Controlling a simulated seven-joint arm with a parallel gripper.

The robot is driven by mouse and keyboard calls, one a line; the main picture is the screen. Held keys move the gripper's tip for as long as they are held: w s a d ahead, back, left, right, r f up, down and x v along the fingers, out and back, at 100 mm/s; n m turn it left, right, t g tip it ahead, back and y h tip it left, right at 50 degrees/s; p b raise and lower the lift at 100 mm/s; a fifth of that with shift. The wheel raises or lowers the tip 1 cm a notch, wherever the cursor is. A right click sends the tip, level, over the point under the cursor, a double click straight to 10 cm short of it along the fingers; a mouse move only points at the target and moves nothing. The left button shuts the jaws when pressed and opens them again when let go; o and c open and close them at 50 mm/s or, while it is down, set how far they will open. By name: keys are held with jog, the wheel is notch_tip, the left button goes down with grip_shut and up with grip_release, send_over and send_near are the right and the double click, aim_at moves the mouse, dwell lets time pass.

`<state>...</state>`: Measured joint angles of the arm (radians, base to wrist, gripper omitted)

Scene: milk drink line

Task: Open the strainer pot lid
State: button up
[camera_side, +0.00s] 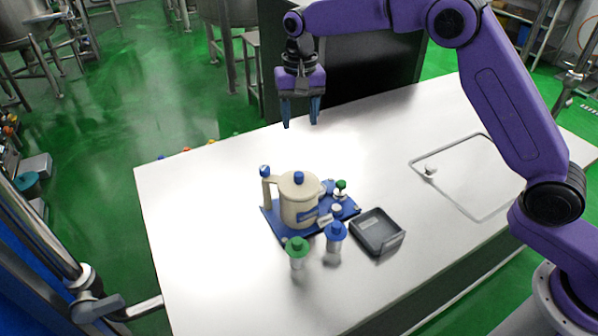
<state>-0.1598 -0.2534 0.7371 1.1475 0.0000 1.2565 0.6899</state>
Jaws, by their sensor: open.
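The strainer pot (298,207) is cream-coloured and stands upright on a blue base (272,222) near the middle of the table. Its lid (299,185) sits on top, with a blue knob (299,176). A handle-like cream part with a blue top (265,171) rises at its left. My gripper (300,124) is open and empty, pointing down, with its blue fingers apart. It appears above and behind the pot in the picture, clear of the lid. Part of the base is hidden behind the pot.
A green-capped container (297,251) and a blue-capped container (335,236) stand in front of the pot. A small green-topped item (341,188) is at its right. A dark tray (378,232) lies to the right. The white table (210,260) is clear on the left.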

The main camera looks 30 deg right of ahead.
aim_at(299, 175)
jog(key=f, duration=1.2)
jog(key=w+f, duration=0.1)
jog(key=f, duration=0.4)
jog(key=shift+d+f, duration=0.15)
jog(key=shift+f, duration=0.25)
jog(key=shift+s, duration=0.1)
grip_shut()
